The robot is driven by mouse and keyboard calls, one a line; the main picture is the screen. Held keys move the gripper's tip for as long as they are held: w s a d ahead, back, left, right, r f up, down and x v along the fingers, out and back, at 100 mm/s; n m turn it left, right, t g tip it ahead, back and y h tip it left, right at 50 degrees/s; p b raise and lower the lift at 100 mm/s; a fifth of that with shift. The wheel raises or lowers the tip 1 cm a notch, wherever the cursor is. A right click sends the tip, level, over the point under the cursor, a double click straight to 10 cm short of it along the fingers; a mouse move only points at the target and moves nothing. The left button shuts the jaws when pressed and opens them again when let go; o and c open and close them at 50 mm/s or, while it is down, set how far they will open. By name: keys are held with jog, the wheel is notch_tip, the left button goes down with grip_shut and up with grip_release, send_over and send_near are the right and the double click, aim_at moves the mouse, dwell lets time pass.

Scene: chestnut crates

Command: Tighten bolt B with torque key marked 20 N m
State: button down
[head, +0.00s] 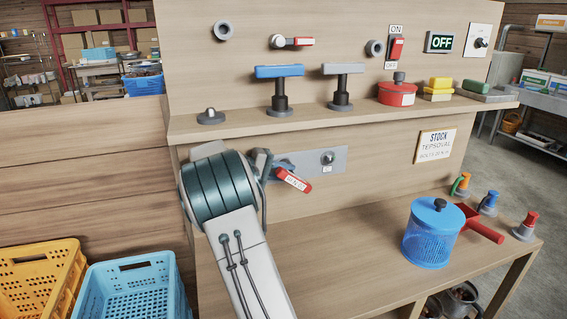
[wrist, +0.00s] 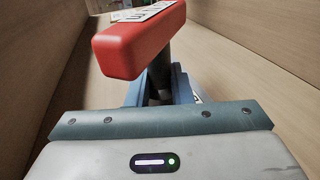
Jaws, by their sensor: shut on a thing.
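My gripper (head: 264,166) is at the left part of a grey plate on the panel under the shelf. It is shut on a key with a red handle (head: 293,180); the white label on it is too tilted to read surely. In the wrist view the red handle (wrist: 140,42) stands above the fingers, and its dark shaft goes down between them. The plate (head: 300,163) shows one bolt (head: 327,157) on its right, with a tag too small to read. The plate's left part is hidden by my gripper, so whether the key touches a bolt cannot be told.
On the shelf stand a blue T-handled key (head: 280,72), a grey T-handled key (head: 343,70), an empty round holder (head: 210,117) and a red tin (head: 397,94). A blue basket-like pot (head: 428,240) and a red scoop (head: 484,230) are on the bench. The bench's middle is clear.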

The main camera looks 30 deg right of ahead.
aim_at(288, 174)
jog(key=shift+a+r+t+y+p, duration=0.35)
jog(key=shift+y+p, duration=0.35)
jog(key=shift+y, duration=0.3)
jog(key=shift+s+d+b, duration=0.15)
jog(key=shift+s+b, duration=0.1)
jog(key=shift+b, duration=0.15)
jog(key=shift+s+b, duration=0.4)
jog(key=shift+s, duration=0.1)
jog(key=shift+s+b, duration=0.4)
jog(key=shift+s, duration=0.4)
jog(key=shift+a+f, duration=0.1)
jog(key=shift+a, duration=0.2)
